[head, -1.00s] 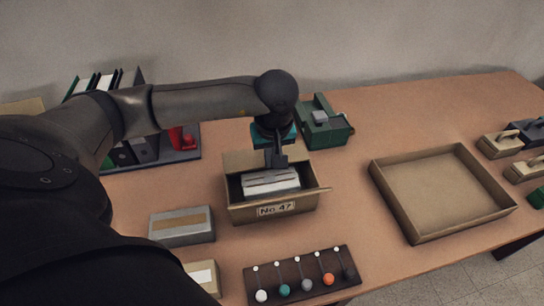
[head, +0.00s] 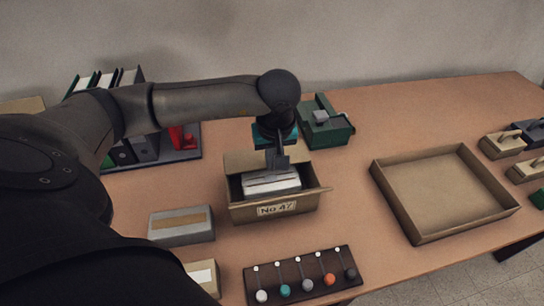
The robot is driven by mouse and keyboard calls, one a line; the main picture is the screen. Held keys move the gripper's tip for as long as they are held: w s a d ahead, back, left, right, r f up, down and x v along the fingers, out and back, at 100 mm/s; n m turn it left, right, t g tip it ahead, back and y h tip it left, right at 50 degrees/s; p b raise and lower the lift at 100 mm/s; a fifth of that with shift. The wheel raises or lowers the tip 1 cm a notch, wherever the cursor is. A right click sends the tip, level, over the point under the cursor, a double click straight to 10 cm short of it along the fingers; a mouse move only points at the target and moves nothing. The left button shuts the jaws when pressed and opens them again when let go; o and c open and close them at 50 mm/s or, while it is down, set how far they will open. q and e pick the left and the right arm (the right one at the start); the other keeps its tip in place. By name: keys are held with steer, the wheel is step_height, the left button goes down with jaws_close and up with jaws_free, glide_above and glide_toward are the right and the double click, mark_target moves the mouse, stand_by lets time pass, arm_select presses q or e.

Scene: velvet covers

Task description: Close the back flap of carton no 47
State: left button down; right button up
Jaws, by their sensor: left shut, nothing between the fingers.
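Carton no 47 (head: 273,209) stands on the table near the middle of the head view, its label facing me. It is open and holds a grey-white block (head: 271,182). Its back flap (head: 240,161) stands up at the rear edge, and a side flap (head: 321,190) sticks out at the right. My left gripper (head: 277,166) points down at the rear of the carton, in front of the back flap's right part, shut and empty. I cannot tell whether it touches the flap or the block. My right gripper is not in view.
A grey box (head: 181,226) stands left of the carton, and a dark board with coloured knobs (head: 303,276) lies in front. A green device (head: 325,125) stands behind. A large shallow tray (head: 440,235) is at the right, with bare table between it and the carton.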

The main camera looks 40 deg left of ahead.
arm_select(q)
steer(key=shift+p+v, duration=0.5)
steer(key=shift+v, duration=0.5)
steer(key=d+p+v, duration=0.1)
steer(key=v, duration=0.5)
steer(key=s+d+p+v, duration=0.1)
steer(key=v, duration=0.5)
steer(key=shift+s, duration=0.35)
steer(key=shift+f, duration=0.15)
